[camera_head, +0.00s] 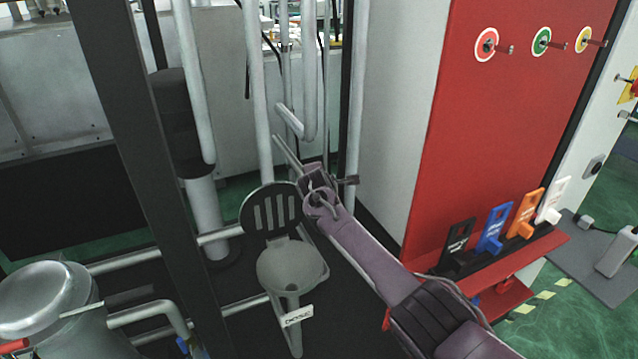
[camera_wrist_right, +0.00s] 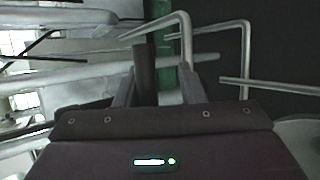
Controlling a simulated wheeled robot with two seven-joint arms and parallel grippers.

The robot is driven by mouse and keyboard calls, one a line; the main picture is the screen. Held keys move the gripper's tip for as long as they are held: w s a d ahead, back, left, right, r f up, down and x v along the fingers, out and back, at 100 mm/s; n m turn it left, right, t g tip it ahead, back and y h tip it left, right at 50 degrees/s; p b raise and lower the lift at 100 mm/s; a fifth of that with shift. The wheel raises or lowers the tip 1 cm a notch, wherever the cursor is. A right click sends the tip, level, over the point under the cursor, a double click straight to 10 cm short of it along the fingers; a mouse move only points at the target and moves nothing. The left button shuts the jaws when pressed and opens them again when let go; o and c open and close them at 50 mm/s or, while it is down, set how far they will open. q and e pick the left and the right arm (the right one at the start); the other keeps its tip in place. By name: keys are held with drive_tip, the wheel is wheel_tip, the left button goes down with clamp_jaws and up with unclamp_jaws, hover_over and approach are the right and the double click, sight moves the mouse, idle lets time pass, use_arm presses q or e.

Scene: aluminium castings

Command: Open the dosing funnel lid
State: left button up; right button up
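The dosing funnel (camera_head: 290,268) is a grey metal bowl on a pipe, low in the middle of the head view, with a label marked "DOSIC" or similar on its stem. Its dark round slotted lid (camera_head: 271,210) stands upright at the bowl's back edge, so the bowl is uncovered. My right gripper (camera_head: 333,180) is up and to the right of the lid, apart from it in the picture. In the right wrist view the fingers (camera_wrist_right: 157,88) are spread, with a dark bar showing between them. I cannot tell whether that bar is close. My left gripper is out of view.
Bent grey pipes (camera_head: 308,85) rise just behind my right gripper. A dark upright post (camera_head: 150,165) stands left of the funnel. A red panel (camera_head: 500,120) and a red shelf with coloured tags (camera_head: 495,230) stand to the right. A metal tank (camera_head: 45,295) is at lower left.

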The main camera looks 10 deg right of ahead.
drive_tip(key=v, duration=0.8)
idle(0.4)
drive_tip(key=shift+w, duration=0.1)
